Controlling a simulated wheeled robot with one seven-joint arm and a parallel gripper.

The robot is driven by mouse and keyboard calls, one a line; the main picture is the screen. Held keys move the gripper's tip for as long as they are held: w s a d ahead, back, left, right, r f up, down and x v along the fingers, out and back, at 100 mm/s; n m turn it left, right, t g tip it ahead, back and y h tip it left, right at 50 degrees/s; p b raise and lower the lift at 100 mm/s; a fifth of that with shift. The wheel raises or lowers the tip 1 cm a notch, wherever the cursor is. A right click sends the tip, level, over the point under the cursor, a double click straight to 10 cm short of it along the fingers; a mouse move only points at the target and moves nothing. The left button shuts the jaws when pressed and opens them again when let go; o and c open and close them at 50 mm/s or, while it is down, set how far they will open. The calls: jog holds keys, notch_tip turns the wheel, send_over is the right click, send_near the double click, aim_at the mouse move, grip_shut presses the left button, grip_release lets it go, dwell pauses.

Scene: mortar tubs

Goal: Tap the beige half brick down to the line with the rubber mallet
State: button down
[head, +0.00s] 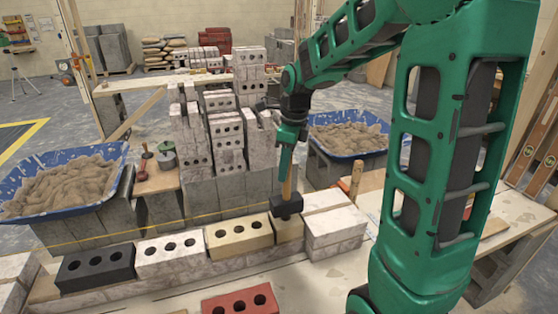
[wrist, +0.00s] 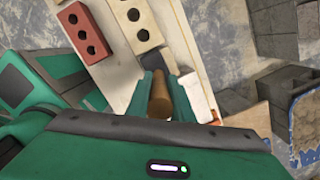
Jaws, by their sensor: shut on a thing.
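My gripper (head: 289,148) is shut on the wooden handle of the rubber mallet (head: 286,206), which hangs head down. In the wrist view the handle (wrist: 161,98) stands between the two green fingers. The mallet's black head is right over the beige half brick (head: 289,231); I cannot tell whether it touches. The half brick sits in the wall between a beige brick with holes (head: 239,237) and pale blocks (head: 333,227); its top is partly hidden by the mallet head. A yellow line (head: 130,238) runs along the wall behind the bricks.
A white brick (head: 170,255) and a black brick (head: 95,267) stand farther left on the wall. A red brick (head: 240,302) lies in front. Blue mortar tubs (head: 108,155) stand on both sides, with stacked bricks (head: 227,143) behind the wall.

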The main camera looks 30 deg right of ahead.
jog(key=shift+w, duration=0.35)
jog(key=shift+d, duration=0.1)
notch_tip(320, 180, down, 3)
jog(key=shift+d+f, duration=0.1)
jog(key=shift+f, duration=0.1)
jog(key=shift+s, duration=0.2)
notch_tip(320, 180, up, 4)
jog(key=shift+r, duration=0.1)
